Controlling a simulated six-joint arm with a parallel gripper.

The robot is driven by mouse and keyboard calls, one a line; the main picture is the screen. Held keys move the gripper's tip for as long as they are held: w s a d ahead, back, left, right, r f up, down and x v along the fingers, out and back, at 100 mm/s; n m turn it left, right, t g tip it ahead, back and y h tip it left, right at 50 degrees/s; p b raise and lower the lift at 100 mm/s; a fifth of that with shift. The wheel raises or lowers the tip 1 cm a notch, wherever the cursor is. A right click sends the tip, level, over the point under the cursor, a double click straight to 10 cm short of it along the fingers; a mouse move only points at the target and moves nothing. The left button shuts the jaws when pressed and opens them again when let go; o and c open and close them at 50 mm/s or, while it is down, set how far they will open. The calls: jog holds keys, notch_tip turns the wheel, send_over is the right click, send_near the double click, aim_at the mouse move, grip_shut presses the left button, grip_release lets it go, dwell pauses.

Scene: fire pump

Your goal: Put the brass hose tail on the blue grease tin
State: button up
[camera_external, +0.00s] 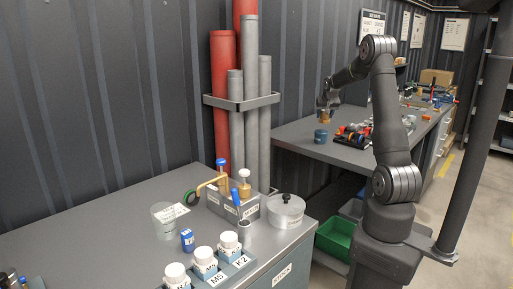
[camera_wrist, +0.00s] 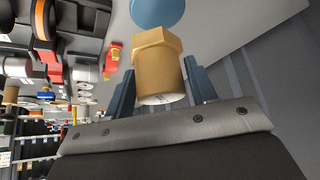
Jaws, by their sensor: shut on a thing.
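The brass hose tail (camera_wrist: 158,62) is between the two fingers of my gripper (camera_wrist: 160,70) in the wrist view, with its hexagonal end pointing away from the wrist. In the external view my gripper (camera_external: 327,104) holds the hose tail (camera_external: 324,116) above the far bench. The blue grease tin (camera_external: 321,135) stands on that bench just below the hose tail, with a small gap showing between them. In the wrist view the tin's round blue top (camera_wrist: 158,11) shows past the hexagonal end, partly cut off by the frame edge.
The far bench (camera_external: 300,131) has bare room left of the tin. Red and black parts (camera_external: 352,136) lie close to its right. A near bench (camera_external: 100,215) carries white-capped bottles, a pump block and a lidded pot (camera_external: 286,212). Grey and red pipes (camera_external: 236,100) stand against the wall.

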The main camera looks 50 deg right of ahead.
aim_at(323, 119)
jog(key=shift+w+a+f, duration=0.25)
jog(key=shift+w+f, duration=0.15)
jog(key=shift+w, duration=0.2)
jog(key=shift+f, duration=1.9)
jog(key=shift+f, duration=0.15)
jog(key=o, duration=1.1)
jog(key=shift+s+a+r, duration=0.1)
jog(key=shift+r, duration=0.3)
jog(key=v, duration=1.1)
jog(key=shift+r, duration=0.1)
